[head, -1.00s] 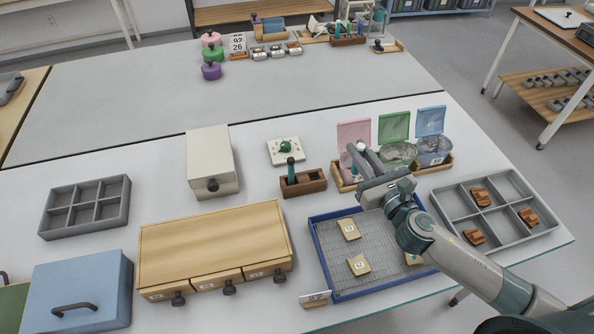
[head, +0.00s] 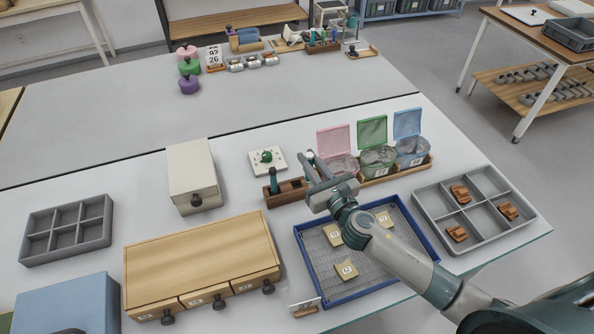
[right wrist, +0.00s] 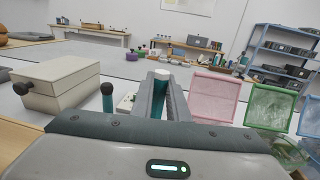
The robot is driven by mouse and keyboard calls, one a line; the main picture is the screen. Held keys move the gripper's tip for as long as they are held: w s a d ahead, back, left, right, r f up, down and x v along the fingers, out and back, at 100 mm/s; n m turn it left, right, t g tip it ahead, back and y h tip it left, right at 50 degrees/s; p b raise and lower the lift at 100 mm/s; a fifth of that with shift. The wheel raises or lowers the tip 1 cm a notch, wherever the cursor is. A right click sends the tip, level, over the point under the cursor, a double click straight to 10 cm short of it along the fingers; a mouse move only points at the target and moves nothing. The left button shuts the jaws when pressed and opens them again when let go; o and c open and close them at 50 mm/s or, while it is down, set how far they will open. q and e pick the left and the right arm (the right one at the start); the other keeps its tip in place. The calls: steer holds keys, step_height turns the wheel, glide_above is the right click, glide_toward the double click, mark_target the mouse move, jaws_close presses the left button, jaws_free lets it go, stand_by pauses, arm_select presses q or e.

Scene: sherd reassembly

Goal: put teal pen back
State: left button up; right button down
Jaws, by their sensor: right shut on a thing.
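My right gripper (head: 314,166) is shut on the teal pen, whose pale top (head: 310,155) shows between the fingers. In the right wrist view the pen (right wrist: 160,74) stands roughly upright between the jaws, with a white end and teal below; its lower part is hidden. The brown wooden pen holder (head: 292,193) stands just left of the gripper in the head view, partly behind it. Another dark teal pen-like item (head: 273,181) stands upright in its left end and also shows in the right wrist view (right wrist: 107,98). My left gripper is out of view.
Lidded bins in pink (head: 334,141), green and blue stand right of the gripper. A blue-rimmed tray (head: 309,260) with tan tiles lies under my right arm. A white box (head: 191,174), a white plate with a green knob (head: 267,159) and a wooden drawer unit (head: 197,250) are left.

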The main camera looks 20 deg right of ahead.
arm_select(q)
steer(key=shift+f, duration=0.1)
arm_select(e)
steer(key=w+a+f, duration=0.2)
steer(key=shift+w+a+f, duration=0.15)
steer(key=shift+w+a, duration=0.1)
steer(key=shift+a, duration=0.05)
